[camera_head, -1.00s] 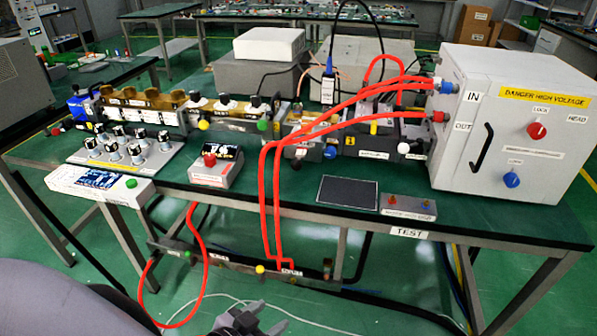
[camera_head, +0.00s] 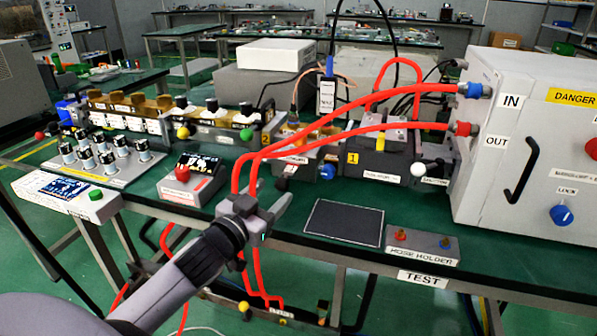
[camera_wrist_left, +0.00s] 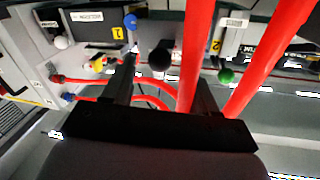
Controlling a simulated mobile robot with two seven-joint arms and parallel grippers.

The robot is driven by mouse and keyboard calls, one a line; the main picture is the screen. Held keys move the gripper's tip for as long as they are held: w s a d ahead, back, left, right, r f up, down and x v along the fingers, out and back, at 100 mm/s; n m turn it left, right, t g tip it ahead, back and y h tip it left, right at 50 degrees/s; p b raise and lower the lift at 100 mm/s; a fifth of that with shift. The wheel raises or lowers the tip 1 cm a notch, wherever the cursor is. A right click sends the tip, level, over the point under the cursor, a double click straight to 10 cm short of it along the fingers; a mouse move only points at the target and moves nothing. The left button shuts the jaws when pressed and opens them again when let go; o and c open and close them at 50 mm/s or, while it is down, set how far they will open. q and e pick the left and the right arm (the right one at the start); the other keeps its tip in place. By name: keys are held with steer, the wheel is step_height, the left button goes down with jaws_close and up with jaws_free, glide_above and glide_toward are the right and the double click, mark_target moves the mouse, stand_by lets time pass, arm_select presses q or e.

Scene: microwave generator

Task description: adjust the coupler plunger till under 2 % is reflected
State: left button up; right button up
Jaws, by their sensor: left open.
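My left gripper (camera_head: 270,192) is open at the bench's front edge, in front of the waveguide row. In the left wrist view its two fingers (camera_wrist_left: 166,72) point at the row, and a black ball knob (camera_wrist_left: 160,58) appears between them, apart from both. A blue knob (camera_head: 327,171) is to its right in the head view; it also shows in the wrist view (camera_wrist_left: 130,20). A green knob (camera_head: 246,135) and a yellow knob (camera_head: 183,133) are further left. I cannot tell from labels which knob is the coupler plunger. My right gripper is not in view.
Red hoses (camera_head: 350,128) run from the white cabinet (camera_head: 480,200) and hang down close by the left gripper; one crosses the wrist view (camera_wrist_left: 190,60). A black pad (camera_head: 343,222) and the hose holder (camera_head: 422,243) lie right of the gripper. A white knob (camera_head: 418,169) sticks out near the cabinet.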

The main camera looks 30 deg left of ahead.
mark_target(287, 178)
arm_select(q)
steer(key=shift+w+r, duration=0.1)
steer(key=shift+w, duration=0.7)
steer(key=w, duration=0.3)
steer(key=shift+w+a, duration=0.1)
steer(key=shift+w, duration=1.05)
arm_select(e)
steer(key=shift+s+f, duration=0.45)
